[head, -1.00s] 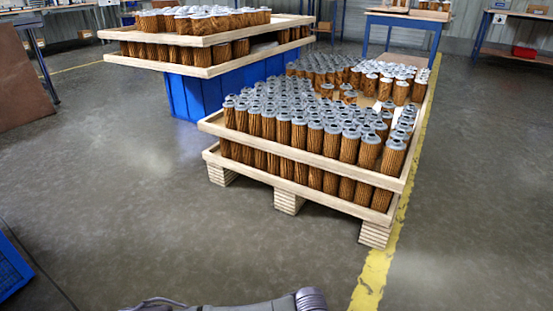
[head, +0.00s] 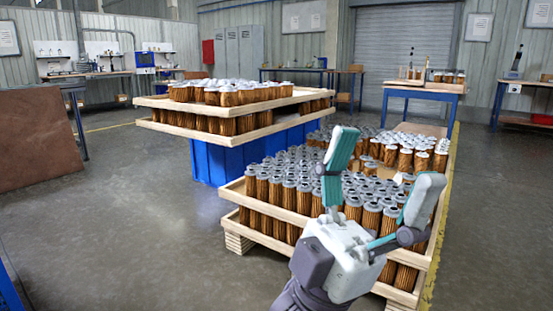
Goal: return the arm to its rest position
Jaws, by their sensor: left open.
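My left gripper (head: 386,190) shows large at the lower right of the head view. Its two teal and grey fingers are spread wide apart and nothing is between them. It appears in front of the near pallet crate (head: 262,234), hiding part of the filter cartridges (head: 290,193) in it. These cartridges are brown and pleated with grey tops, standing upright in rows. My right gripper is not in view.
A second wooden crate (head: 190,138) with cartridges rests on a blue base (head: 240,160) behind left. A blue table (head: 425,90) stands at the back right. A brown panel (head: 38,140) is at the left. The floor at left centre (head: 130,215) is clear.

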